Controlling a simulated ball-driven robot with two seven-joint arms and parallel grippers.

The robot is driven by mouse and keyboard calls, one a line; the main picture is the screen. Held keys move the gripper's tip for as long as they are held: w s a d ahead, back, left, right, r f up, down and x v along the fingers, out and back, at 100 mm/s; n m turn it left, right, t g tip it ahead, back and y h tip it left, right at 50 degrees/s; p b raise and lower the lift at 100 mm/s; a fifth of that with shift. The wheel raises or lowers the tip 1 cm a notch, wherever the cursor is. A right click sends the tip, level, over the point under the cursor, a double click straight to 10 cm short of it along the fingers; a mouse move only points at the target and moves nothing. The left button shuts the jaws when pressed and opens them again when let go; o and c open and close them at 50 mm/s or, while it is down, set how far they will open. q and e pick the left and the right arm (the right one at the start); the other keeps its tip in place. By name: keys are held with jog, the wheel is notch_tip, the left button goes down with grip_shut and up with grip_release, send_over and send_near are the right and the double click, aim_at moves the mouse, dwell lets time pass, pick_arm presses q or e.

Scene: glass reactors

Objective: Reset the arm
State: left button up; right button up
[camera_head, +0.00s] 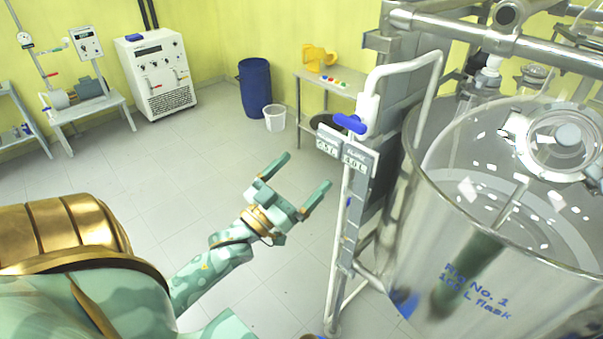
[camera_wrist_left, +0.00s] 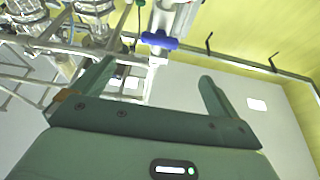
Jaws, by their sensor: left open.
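My left gripper (camera_head: 296,181) is near the middle of the head view, with its two green fingers spread apart and nothing between them. It is held in the air over the tiled floor, to the left of the metal reactor frame. In the left wrist view, the open left gripper (camera_wrist_left: 150,85) has empty space between its fingers. The glass reactor frame's pipes and a blue valve handle (camera_wrist_left: 160,41) show beyond the fingers there. My right gripper is in neither view.
A large glass flask (camera_head: 490,250) fills the right of the head view. A blue-handled valve (camera_head: 350,123) and white pipework stand right of the gripper. A side table (camera_head: 330,83), blue barrel (camera_head: 254,88), white bucket (camera_head: 274,118) and white cabinet (camera_head: 155,73) stand behind.

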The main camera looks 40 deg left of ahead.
pick_arm(q)
jog(key=s+a+f+g+y+b, duration=0.1)
jog(key=s+f+g, duration=0.15)
jog(key=f, duration=1.05)
jog(key=s+a+f+g+y+b, duration=0.15)
jog(key=f+g, duration=0.25)
jog(key=f, duration=0.8)
jog(key=s+f+g+y+b, duration=0.1)
jog(key=s+f+g, duration=0.25)
jog(key=f, duration=0.95)
jog(key=s+d+f+m+g+b, duration=0.1)
jog(key=s+d+f+g+b, duration=0.2)
jog(key=s+f, duration=0.6)
jog(key=s+d+f+g+h+b, duration=0.1)
jog(key=s+d+f+g+b, duration=0.3)
jog(key=s+f, duration=0.6)
jog(key=s+d+f+m+g+b, duration=0.1)
jog(key=s+d+f+g+b, duration=0.3)
jog(key=s+f, duration=0.6)
notch_tip(320, 180, down, 6)
jog(key=shift+d+r+m+b, duration=0.15)
jog(key=shift+d+m+b, duration=0.15)
jog(key=shift+d+b, duration=0.55)
jog(key=shift+a+h, duration=0.25)
